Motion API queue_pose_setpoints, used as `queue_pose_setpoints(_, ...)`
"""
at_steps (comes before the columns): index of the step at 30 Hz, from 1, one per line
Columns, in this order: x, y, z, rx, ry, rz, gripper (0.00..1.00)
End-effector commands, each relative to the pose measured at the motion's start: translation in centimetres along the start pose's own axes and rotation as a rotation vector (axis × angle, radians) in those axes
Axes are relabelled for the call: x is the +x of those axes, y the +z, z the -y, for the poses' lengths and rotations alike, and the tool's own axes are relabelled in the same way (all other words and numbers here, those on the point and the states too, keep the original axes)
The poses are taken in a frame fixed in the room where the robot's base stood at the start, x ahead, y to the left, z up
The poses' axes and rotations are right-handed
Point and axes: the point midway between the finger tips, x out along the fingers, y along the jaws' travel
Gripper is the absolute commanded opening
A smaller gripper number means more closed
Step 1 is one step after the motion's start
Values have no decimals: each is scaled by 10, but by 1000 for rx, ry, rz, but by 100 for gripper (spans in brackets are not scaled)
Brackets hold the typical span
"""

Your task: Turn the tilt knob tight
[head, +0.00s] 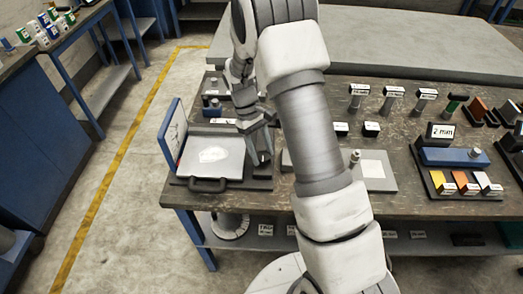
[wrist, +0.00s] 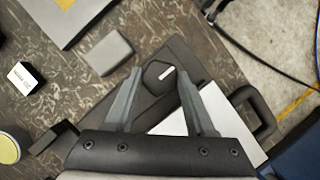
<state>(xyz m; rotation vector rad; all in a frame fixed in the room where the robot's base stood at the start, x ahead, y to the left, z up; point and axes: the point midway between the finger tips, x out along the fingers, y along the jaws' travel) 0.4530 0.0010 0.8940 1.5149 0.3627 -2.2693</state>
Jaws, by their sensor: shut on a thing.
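The tilt knob (wrist: 153,82) is dark and many-sided, with a short white mark on its face. In the wrist view it sits between the fingertips of my gripper (wrist: 160,78), one grey finger on each side. My gripper is shut on the knob. In the head view my gripper (head: 257,138) is low at the right side of the pale-topped unit (head: 190,160) with a black handle, and the knob is hidden there. The unit's upright blue-edged panel (head: 172,138) stands at its left.
The worn workbench (head: 330,100) holds a flat grey plate (head: 378,168) with a small post to the right, several labelled blocks behind, and a blue block (head: 452,157) farther right. In the wrist view, a grey block (wrist: 105,52) lies left of my fingers. The bench's left edge is close.

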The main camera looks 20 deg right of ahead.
Motion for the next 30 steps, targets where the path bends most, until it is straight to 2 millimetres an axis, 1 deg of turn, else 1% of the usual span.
queue_pose_setpoints(14, -1, -1, 0, 15, -5, -3, 0)
queue_pose_setpoints(15, -1, -1, 0, 15, -5, -3, 57)
queue_pose_setpoints(19, -1, 0, 0, 15, -5, -2, 80)
queue_pose_setpoints(20, -1, 0, 0, 15, -5, -2, 85)
queue_pose_setpoints(30, -3, 0, 0, 15, -5, -2, 85)
